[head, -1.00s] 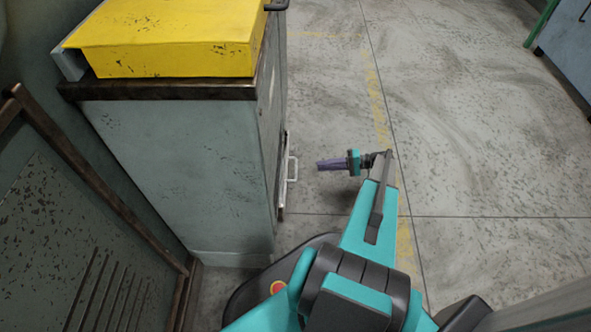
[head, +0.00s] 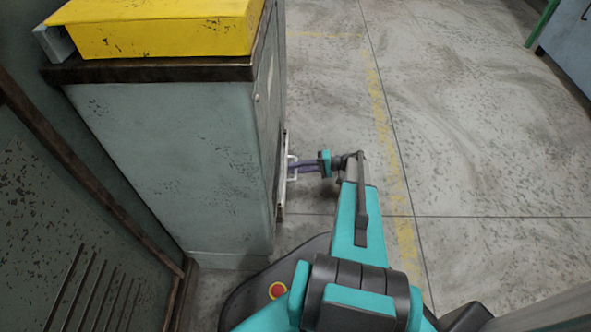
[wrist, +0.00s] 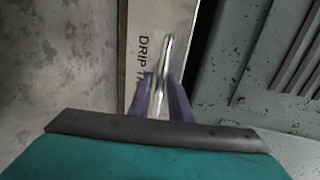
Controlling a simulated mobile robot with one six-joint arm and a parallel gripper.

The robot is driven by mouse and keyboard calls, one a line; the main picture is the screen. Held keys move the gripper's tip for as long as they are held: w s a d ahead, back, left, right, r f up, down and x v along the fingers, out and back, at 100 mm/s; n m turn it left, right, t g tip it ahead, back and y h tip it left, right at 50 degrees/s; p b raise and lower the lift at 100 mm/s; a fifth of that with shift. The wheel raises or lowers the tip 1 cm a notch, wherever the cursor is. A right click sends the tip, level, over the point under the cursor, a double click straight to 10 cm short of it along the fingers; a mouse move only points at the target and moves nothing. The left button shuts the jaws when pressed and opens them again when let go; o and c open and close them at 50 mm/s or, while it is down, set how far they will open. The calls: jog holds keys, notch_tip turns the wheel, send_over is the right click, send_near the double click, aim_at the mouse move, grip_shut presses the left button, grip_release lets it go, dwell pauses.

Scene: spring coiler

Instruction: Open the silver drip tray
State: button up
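The silver drip tray (wrist: 152,22) shows in the wrist view as a pale front panel with dark "DRIP T" lettering, the rest hidden. Its thin metal handle (wrist: 166,52) stands out from the panel. In the head view the handle (head: 292,176) is on the right side of the grey-green cabinet, low down. My gripper (wrist: 164,80) has purple fingers, which are apart, one on each side of the handle. In the head view my gripper (head: 296,166) reaches the handle from the right. I cannot tell whether the fingers touch it.
The cabinet (head: 175,165) has a dark top edge and a yellow box-like cover (head: 165,30). A dark rusty-framed panel (head: 70,230) stands at the left. Bare concrete floor (head: 460,130) lies open to the right. A blue-grey cabinet (head: 570,50) is at the far right.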

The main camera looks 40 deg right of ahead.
jog(key=shift+a, duration=0.1)
grip_shut()
dwell(0.4)
